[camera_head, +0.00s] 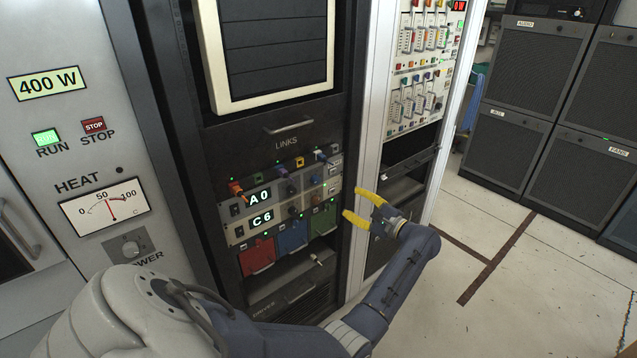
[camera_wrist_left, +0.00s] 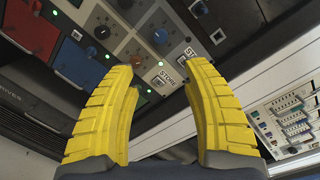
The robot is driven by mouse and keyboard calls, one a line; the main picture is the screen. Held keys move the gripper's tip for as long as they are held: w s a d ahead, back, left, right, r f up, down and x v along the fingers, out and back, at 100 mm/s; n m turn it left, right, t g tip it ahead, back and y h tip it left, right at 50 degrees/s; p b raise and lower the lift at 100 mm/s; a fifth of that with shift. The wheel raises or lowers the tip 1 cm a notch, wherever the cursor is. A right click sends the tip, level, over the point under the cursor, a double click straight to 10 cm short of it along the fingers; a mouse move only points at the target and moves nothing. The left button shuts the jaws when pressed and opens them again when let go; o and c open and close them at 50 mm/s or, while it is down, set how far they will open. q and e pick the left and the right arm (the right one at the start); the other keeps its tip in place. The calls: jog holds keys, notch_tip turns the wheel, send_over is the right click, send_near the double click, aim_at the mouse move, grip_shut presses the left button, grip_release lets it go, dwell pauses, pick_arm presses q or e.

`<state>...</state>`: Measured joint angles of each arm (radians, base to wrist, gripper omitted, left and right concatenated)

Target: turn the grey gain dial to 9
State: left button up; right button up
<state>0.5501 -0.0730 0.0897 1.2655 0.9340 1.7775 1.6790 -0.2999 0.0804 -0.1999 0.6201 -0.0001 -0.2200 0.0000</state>
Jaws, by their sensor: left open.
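The link panel (camera_head: 285,205) in the dark rack has two stacked rows, with lit displays reading A0 (camera_head: 259,197) and C6 (camera_head: 262,218). Small dials sit right of the displays. The word GAIN is not legible, so I cannot tell which dial is the grey gain dial. My left gripper (camera_head: 352,203) has yellow fingers spread apart with nothing between them. It is just right of the panel, apart from the dials. My right gripper is not in view.
Red (camera_head: 257,257), blue (camera_head: 292,236) and green (camera_head: 323,219) modules sit below the dials. A pale rack post (camera_head: 368,130) stands right of the panel. A grey cabinet with a POWER dial (camera_head: 130,249) is at left. Floor at right is open.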

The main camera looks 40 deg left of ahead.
aim_at(318, 181)
pick_arm(q)
jog(key=a, duration=1.6)
jog(key=shift+w+a, duration=0.2)
jog(key=shift+w, duration=0.1)
jog(key=shift+c, duration=0.6)
grip_shut()
